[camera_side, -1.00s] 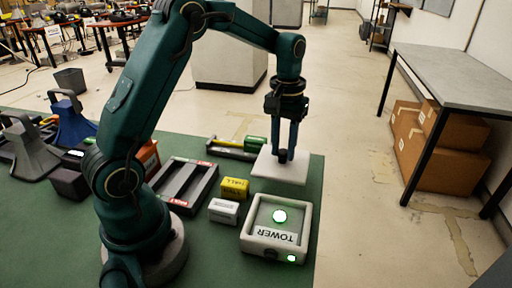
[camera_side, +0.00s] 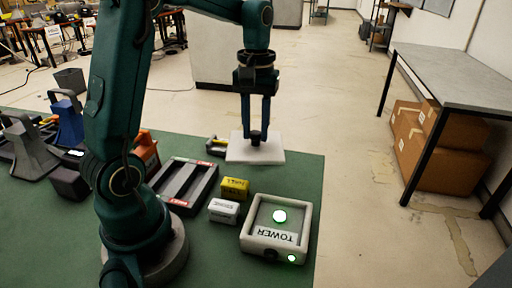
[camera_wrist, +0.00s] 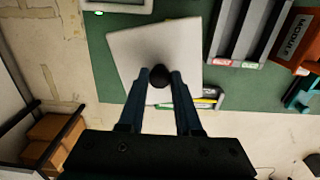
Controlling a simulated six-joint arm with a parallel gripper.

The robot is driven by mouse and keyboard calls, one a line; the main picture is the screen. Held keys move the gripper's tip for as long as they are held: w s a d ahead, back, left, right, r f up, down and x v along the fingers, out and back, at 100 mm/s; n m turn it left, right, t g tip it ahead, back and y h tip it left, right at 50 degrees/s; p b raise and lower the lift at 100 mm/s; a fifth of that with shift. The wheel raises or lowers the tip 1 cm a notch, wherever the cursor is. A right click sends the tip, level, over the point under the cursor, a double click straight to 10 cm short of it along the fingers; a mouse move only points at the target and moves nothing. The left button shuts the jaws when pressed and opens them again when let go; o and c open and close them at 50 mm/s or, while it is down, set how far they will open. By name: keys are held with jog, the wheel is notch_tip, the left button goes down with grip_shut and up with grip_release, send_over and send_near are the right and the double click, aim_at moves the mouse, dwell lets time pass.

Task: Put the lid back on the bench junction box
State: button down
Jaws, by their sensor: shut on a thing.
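The lid (camera_side: 240,153) is a flat pale square plate with a dark round knob. My gripper (camera_side: 256,138) is shut on the knob and holds the lid in the air, above the far end of the green mat. In the wrist view the lid (camera_wrist: 135,50) hangs beneath my gripper (camera_wrist: 160,82), with the knob between the fingertips. The junction box (camera_side: 247,230) is an open pale-rimmed box marked TOWER, with a green lit button inside and a small green light on its front. It stands on the mat, nearer the camera than the lid. Only its edge shows in the wrist view (camera_wrist: 125,7).
A yellow block (camera_side: 234,188) and a white block (camera_side: 223,211) stand left of the box. A grey slotted tray (camera_side: 184,184) lies further left. Bare mat (camera_side: 285,178) lies between lid and box.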

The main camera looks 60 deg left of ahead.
jog(key=s+d+m, duration=0.3)
jog(key=d, duration=1.2)
jog(key=shift+s+a+f, duration=0.1)
jog(key=shift+f, duration=1.3)
jog(key=shift+s+a+f, duration=0.1)
jog(key=shift+f, duration=1.25)
jog(key=shift+f, duration=0.15)
jog(key=shift+c, duration=0.2)
grip_release()
notch_tip(320, 180, up, 7)
dwell(0.8)
